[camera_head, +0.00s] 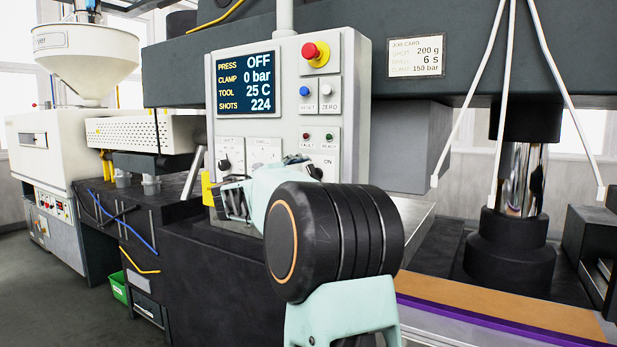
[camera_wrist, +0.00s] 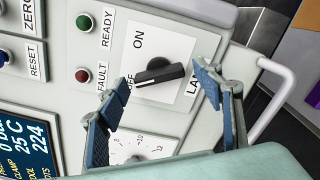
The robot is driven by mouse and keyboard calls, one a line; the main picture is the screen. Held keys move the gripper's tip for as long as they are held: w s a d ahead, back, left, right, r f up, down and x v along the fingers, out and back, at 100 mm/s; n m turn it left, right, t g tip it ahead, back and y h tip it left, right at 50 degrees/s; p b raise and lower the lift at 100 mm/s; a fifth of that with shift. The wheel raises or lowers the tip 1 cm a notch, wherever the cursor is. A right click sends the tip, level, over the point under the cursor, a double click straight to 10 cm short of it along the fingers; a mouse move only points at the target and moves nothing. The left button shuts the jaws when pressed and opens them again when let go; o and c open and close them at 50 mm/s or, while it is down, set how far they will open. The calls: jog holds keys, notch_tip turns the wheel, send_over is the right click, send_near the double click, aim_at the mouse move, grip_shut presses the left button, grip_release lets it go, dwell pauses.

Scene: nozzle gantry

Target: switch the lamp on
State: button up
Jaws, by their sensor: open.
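The lamp switch is a black rotary knob (camera_wrist: 158,76) on a white plate marked ON, OFF and a partly hidden word starting "LA". One end of its bar lies by the OFF mark, away from ON. In the head view the knob (camera_head: 315,173) shows only partly, behind my arm. My gripper (camera_wrist: 160,72) is open and empty, with one blue-padded finger on each side of the knob. Gaps show between fingers and knob; whether the fingertips touch the plate I cannot tell. In the head view my gripper (camera_head: 236,198) is in front of the panel's lower part. No lamp is identifiable.
The control panel (camera_head: 352,110) has a display (camera_head: 246,84) reading PRESS OFF, a red emergency button (camera_head: 315,53), blue RESET and white ZERO buttons, and FAULT and READY lights. A numbered dial (camera_wrist: 130,150) lies close to the fingers. A white rail (camera_wrist: 270,100) runs beside the panel.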

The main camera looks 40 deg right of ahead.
jog(key=c, duration=1.2)
jog(key=shift+o, duration=0.2)
jog(key=shift+f+m+b, duration=0.1)
jog(key=shift+m+b, duration=0.2)
jog(key=shift+b, duration=0.4)
jog(key=shift+r+m+b, duration=0.15)
jog(key=shift+m+b, duration=2.6)
jog(key=shift+b, duration=0.6)
jog(key=shift+r+m+b, duration=0.15)
jog(key=shift+m+b, duration=2.6)
jog(key=shift+b, duration=0.55)
